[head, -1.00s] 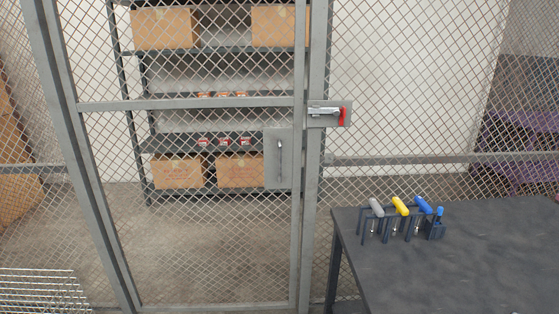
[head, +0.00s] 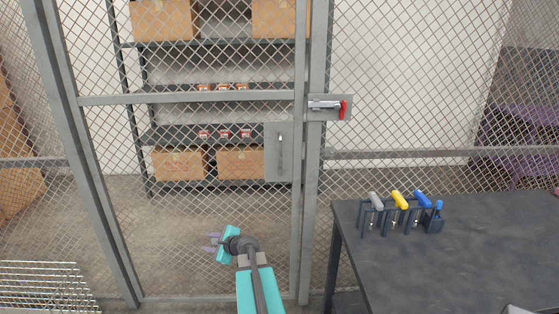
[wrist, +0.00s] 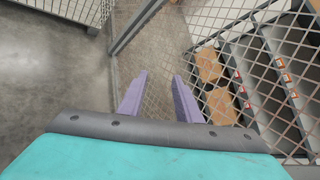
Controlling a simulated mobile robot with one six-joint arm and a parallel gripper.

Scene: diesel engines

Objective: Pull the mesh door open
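The mesh door (head: 190,98) has a grey frame and diamond wire mesh. It stands shut against the grey post (head: 315,180) on its right. A grey plate with a pull handle (head: 280,153) sits on the door's right side. Above it, a latch (head: 326,105) with a silver bolt and a red end is on the post beside the door edge. My gripper (head: 211,243) is in front of the door's lower half, below and left of the handle, pointing left. Its purple fingers (wrist: 160,82) are apart and empty in the wrist view. The handle is not visible there.
A dark table (head: 450,250) stands right of the door, with a rack of padlocks or tools with grey, yellow and blue tops (head: 400,205). A wire basket (head: 42,285) is at the lower left. Shelves with cardboard boxes (head: 240,160) stand behind the mesh.

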